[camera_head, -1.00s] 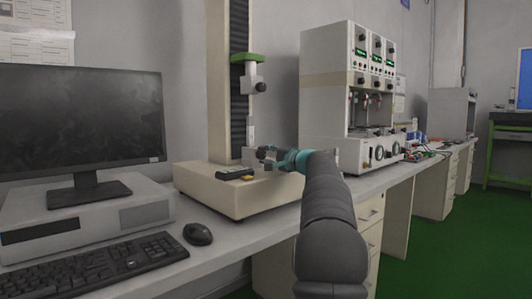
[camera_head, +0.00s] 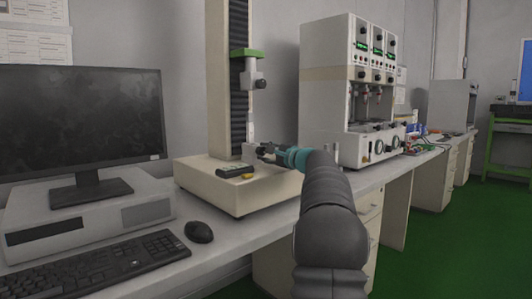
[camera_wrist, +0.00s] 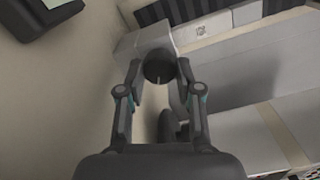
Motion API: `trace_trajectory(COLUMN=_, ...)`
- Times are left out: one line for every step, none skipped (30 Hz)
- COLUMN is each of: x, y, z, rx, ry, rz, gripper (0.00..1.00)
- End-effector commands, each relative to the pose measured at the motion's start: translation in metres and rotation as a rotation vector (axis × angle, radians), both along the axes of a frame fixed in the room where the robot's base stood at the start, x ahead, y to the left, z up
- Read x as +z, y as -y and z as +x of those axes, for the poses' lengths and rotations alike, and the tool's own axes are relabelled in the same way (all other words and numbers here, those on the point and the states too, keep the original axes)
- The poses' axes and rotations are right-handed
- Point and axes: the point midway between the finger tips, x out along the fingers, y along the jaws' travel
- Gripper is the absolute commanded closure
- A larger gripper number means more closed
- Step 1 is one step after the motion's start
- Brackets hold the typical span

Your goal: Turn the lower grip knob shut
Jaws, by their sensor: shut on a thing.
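The lower grip (camera_head: 251,136) is a light grey fixture low on the tester, above its cream base. Its dark round knob (camera_wrist: 158,66) shows between my fingertips in the wrist view, with a pale line on its face. My gripper (camera_head: 262,150) reaches in from the right at the lower grip, and its fingers are closed on the knob's two sides. In the wrist view my gripper (camera_wrist: 160,80) has a finger on each side of the knob. In the head view the knob is hidden behind the fingers. The upper grip (camera_head: 255,84) with its own dark knob hangs above.
A small dark handset (camera_head: 234,172) with a yellow part lies on the tester base (camera_head: 205,188), left of my gripper. A monitor (camera_head: 80,120), keyboard (camera_head: 95,268) and mouse (camera_head: 199,232) are at left. A white instrument cabinet (camera_head: 325,110) stands at right.

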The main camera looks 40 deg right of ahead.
Motion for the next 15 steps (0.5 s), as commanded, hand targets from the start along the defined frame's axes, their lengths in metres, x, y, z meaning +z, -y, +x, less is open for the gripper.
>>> trace_trajectory(x=0.0007, y=0.0009, z=-0.0003, rx=-0.003, ry=0.001, rz=0.002, gripper=1.00)
trace_trajectory(x=0.0007, y=0.0009, z=-0.0003, rx=-0.003, ry=0.001, rz=0.002, gripper=1.00)
trace_trajectory(x=0.0006, y=0.0009, z=-0.0003, rx=-0.003, ry=0.001, rz=0.002, gripper=1.00)
trace_trajectory(x=0.0006, y=0.0009, z=-0.0003, rx=-0.003, ry=0.001, rz=0.001, gripper=1.00)
trace_trajectory(x=0.0006, y=0.0009, z=-0.0003, rx=-0.003, ry=0.001, rz=0.001, gripper=1.00)
trace_trajectory(x=0.0006, y=0.0009, z=-0.0003, rx=-0.003, ry=0.001, rz=0.001, gripper=1.00)
trace_trajectory(x=0.0006, y=0.0009, z=-0.0003, rx=-0.003, ry=0.001, rz=0.001, gripper=1.00)
trace_trajectory(x=0.0006, y=0.0009, z=-0.0003, rx=-0.003, ry=0.001, rz=0.001, gripper=1.00)
trace_trajectory(x=0.0006, y=0.0009, z=-0.0003, rx=-0.003, ry=0.001, rz=0.001, gripper=0.60)
trace_trajectory(x=0.0006, y=0.0009, z=-0.0003, rx=-0.003, ry=0.001, rz=0.001, gripper=0.53)
trace_trajectory(x=0.0006, y=0.0008, z=-0.0003, rx=-0.003, ry=0.001, rz=0.001, gripper=0.45)
trace_trajectory(x=0.0005, y=0.0006, z=-0.0003, rx=-0.002, ry=0.000, rz=0.001, gripper=0.40)
trace_trajectory(x=0.0004, y=0.0006, z=-0.0003, rx=-0.001, ry=0.001, rz=0.001, gripper=0.40)
trace_trajectory(x=0.0003, y=0.0006, z=-0.0003, rx=-0.001, ry=0.001, rz=0.000, gripper=0.40)
trace_trajectory(x=0.0003, y=0.0004, z=-0.0002, rx=-0.001, ry=0.001, rz=0.000, gripper=0.40)
